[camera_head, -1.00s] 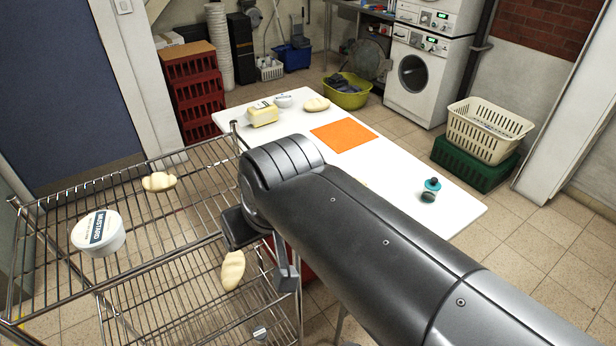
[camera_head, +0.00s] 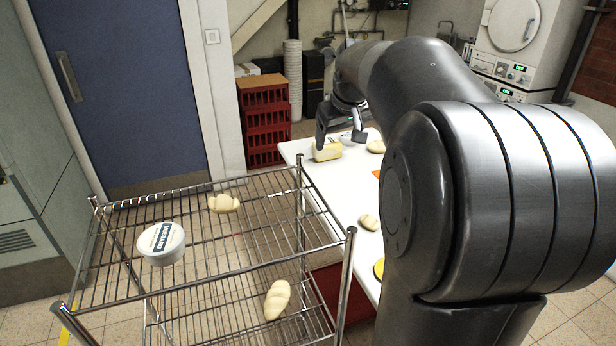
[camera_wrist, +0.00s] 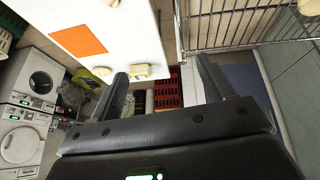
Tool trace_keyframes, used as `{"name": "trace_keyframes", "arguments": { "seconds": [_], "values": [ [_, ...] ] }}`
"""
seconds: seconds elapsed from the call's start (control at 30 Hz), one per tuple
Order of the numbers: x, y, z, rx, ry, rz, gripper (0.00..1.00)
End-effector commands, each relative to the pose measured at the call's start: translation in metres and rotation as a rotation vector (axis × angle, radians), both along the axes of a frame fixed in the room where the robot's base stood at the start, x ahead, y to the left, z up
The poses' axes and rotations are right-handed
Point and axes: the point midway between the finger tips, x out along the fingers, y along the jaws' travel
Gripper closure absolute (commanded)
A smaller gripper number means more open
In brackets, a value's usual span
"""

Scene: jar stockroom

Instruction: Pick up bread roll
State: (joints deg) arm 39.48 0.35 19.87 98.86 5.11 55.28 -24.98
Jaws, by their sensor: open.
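Several pale bread rolls show in the head view. One bread roll (camera_head: 223,203) lies on the wire rack's upper shelf, and another bread roll (camera_head: 277,300) appears to lie on a lower level. Two more rolls, one near (camera_head: 368,222) and one far (camera_head: 375,147), lie on the white table (camera_head: 335,190). My gripper (camera_head: 340,133) is open and empty, out over the far end of the table by a yellow block (camera_head: 326,151). In the wrist view my gripper (camera_wrist: 162,78) has its fingers wide apart. My arm hides much of the table.
The wire rack (camera_head: 180,290) also holds a white mustard tub (camera_head: 161,243). An orange mat (camera_wrist: 78,40) lies on the table. Red crates (camera_head: 266,130) and a blue door (camera_head: 120,90) stand behind. Bare shelf lies between tub and upper roll.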

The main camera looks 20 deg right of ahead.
Motion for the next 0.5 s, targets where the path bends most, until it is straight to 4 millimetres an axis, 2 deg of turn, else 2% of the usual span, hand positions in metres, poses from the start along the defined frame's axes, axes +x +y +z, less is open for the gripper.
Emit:
{"name": "trace_keyframes", "arguments": {
  "seconds": [0.03, 0.2, 0.5],
  "values": [
    [0.013, -0.025, -0.006, 0.014, -0.003, -0.008, 0.25],
    [0.042, -0.089, -0.017, 0.047, -0.035, -0.008, 0.25],
    [0.059, -0.165, -0.031, 0.082, -0.088, -0.019, 0.25]
  ]
}}
